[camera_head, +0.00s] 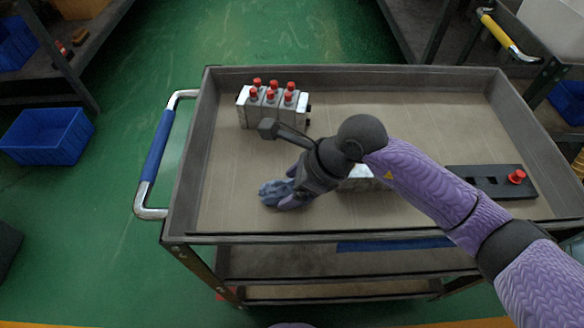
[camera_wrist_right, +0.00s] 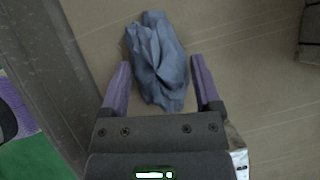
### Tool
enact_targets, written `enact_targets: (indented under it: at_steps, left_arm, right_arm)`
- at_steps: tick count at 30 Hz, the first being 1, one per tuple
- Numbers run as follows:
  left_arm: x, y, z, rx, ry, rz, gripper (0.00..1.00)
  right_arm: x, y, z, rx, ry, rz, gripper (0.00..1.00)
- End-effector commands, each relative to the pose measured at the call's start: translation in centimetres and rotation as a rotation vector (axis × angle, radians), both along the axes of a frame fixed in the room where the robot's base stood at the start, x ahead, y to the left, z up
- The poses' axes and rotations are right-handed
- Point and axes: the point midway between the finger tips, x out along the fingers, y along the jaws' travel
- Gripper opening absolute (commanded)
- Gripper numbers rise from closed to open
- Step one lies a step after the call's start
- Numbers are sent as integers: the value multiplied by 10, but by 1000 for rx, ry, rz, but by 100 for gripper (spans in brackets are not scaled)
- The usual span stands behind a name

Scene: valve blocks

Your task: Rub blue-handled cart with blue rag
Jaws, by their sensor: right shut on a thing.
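The blue-handled cart (camera_head: 420,115) has a grey-rimmed top tray with a tan floor, and its blue handle (camera_head: 155,148) is on the left side. The crumpled blue rag (camera_head: 270,191) is at the front left of the tray floor. My right gripper (camera_head: 283,196) is low over the tray, shut on the rag. In the right wrist view the rag (camera_wrist_right: 157,60) bunches between the two purple fingers (camera_wrist_right: 159,68) and sticks out past their tips. Whether it presses on the floor is hard to tell. My left gripper is not in view.
A valve block (camera_head: 273,108) with several red knobs stands at the tray's back left. A black panel with a red button (camera_head: 490,182) lies at the right. A pale object (camera_head: 360,180) is partly hidden behind my right arm. A blue bin (camera_head: 45,136) sits on the green floor.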

Motion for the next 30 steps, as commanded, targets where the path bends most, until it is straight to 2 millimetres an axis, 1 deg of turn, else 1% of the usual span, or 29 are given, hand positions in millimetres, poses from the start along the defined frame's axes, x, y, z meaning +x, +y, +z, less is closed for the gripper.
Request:
enact_targets:
  at_steps: [1,7,12,16,19,26,29,30]
  left_arm:
    - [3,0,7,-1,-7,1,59]
    - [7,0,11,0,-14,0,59]
    - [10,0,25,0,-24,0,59]
    - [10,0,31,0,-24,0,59]
    - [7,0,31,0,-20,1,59]
    - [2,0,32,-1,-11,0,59]
    - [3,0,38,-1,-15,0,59]
    - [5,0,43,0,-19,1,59]
  right_arm:
    - [-5,0,4,0,-1,1,34]
    - [-15,0,2,0,0,0,34]
    - [-36,0,2,1,1,1,34]
    - [-48,0,0,1,-1,1,34]
    - [-51,0,-2,1,-1,1,34]
    - [-51,0,-2,1,0,0,34]
    - [-50,0,6,1,-2,0,34]
    - [-50,0,11,2,-3,0,34]
